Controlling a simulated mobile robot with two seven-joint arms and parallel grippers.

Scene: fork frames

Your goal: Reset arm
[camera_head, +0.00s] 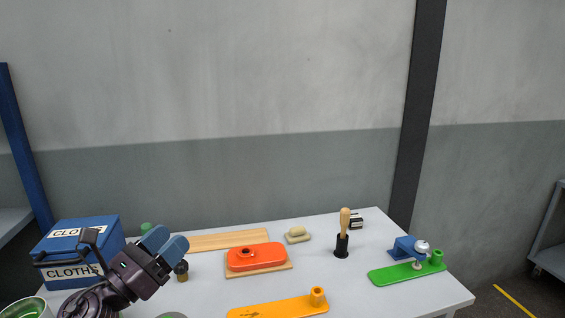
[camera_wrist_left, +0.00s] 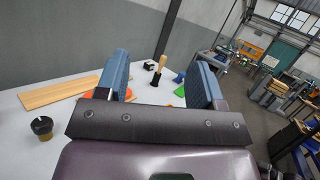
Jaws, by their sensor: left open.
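My left gripper (camera_head: 164,249) comes in from the lower left in the head view, above the left part of the white table (camera_head: 205,288). Its two blue fingers are apart with nothing between them. In the left wrist view the same open fingers (camera_wrist_left: 163,85) stand upright, with the table and wall beyond. The gripper is in front of the blue cloths box (camera_head: 83,236) and beside a small dark jar (camera_head: 181,270), which also shows in the left wrist view (camera_wrist_left: 42,127). My right gripper is not in view.
An orange block (camera_head: 268,257) on a wooden base, a wooden board (camera_head: 215,240), a yellow plate (camera_head: 275,309), a wooden-handled tool (camera_head: 345,222) in a black holder, and a green plate (camera_head: 392,275) with a blue clamp (camera_head: 403,247) stand on the table. A green bowl (camera_head: 27,308) is at lower left.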

